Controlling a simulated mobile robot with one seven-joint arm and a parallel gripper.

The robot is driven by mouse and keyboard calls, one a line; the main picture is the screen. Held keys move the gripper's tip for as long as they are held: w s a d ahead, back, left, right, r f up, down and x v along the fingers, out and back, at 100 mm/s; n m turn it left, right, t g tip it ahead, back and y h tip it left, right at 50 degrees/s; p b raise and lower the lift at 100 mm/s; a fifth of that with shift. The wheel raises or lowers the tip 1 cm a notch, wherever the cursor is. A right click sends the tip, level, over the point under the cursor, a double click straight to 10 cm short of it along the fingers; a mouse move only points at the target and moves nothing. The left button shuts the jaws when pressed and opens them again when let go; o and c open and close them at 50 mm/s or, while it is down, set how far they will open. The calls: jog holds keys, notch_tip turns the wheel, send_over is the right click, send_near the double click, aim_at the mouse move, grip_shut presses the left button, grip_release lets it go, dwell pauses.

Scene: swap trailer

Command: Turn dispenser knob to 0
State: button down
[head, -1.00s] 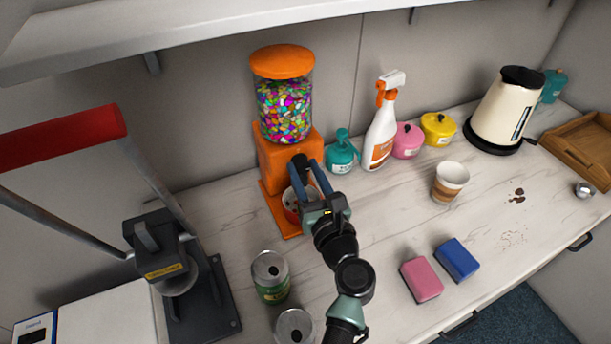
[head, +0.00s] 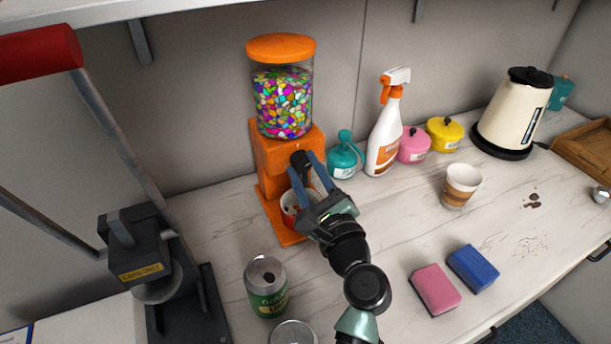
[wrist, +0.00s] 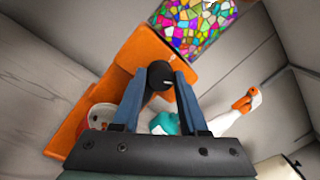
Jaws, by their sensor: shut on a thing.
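The orange candy dispenser (head: 267,150) stands on the counter against the back wall, with a clear jar of colourful candy (head: 284,102) on top. Its black knob (head: 301,161) is on the front; it also shows in the wrist view (wrist: 160,75), with a small white mark on its face. My gripper (head: 308,170) is shut on the knob, with one blue finger on each side of it; the fingers also show in the wrist view (wrist: 157,92). A red and white cup (head: 290,207) sits in the dispenser's base below the knob, partly hidden by my gripper. I cannot read any numbers around the knob.
A teal bottle (head: 343,160) and a white spray bottle (head: 384,135) stand just right of the dispenser. A green can (head: 266,287) stands in front, near my arm. A paper cup (head: 460,186) and pink (head: 435,290) and blue (head: 473,268) sponges are to the right.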

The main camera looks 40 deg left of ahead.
dwell(0.4)
jog(key=shift+c, duration=2.2)
grip_release()
jog(key=b+v, duration=0.1)
jog(key=v, duration=1.2)
